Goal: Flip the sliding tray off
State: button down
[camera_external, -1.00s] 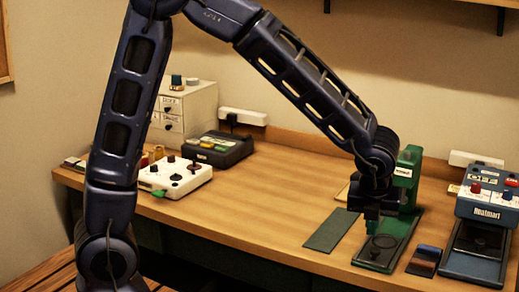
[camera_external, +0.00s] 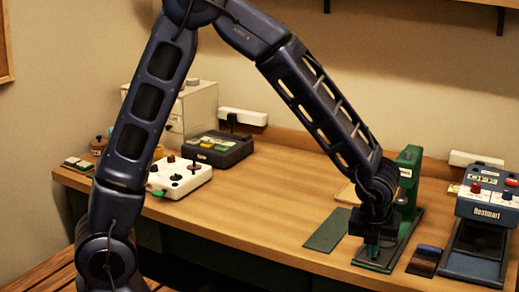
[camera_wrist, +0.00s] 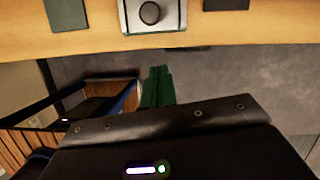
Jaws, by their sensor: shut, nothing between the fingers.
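A green upright machine (camera_external: 407,165) stands on a long green base (camera_external: 402,248) at the right of the table. A blue machine (camera_external: 487,207) with a dark lower plate (camera_external: 472,264) stands to its right. I cannot tell which part is the sliding tray. My gripper (camera_external: 373,250) is low over the front of the green base, and the arm hides part of it. In the wrist view, the shut green fingers (camera_wrist: 158,88) hold nothing and show below the table edge. A pale plate with a dark round part (camera_wrist: 150,13) shows beyond them.
A dark green mat (camera_external: 326,231) lies left of the green base, and a small dark pad (camera_external: 425,259) lies right of it. A white control box (camera_external: 180,178) and a dark device (camera_external: 218,149) are further left. The middle of the table is clear.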

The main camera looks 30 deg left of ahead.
jog(key=w+f, duration=0.3)
jog(key=w, duration=0.1)
jog(key=shift+a+f, duration=0.2)
jog(key=shift+a, duration=0.1)
jog(key=shift+w, duration=0.4)
send_over(386, 238)
jog(key=shift+s, duration=0.1)
jog(key=shift+w+a, duration=0.1)
jog(key=shift+w, duration=0.15)
jog(key=shift+r, duration=0.1)
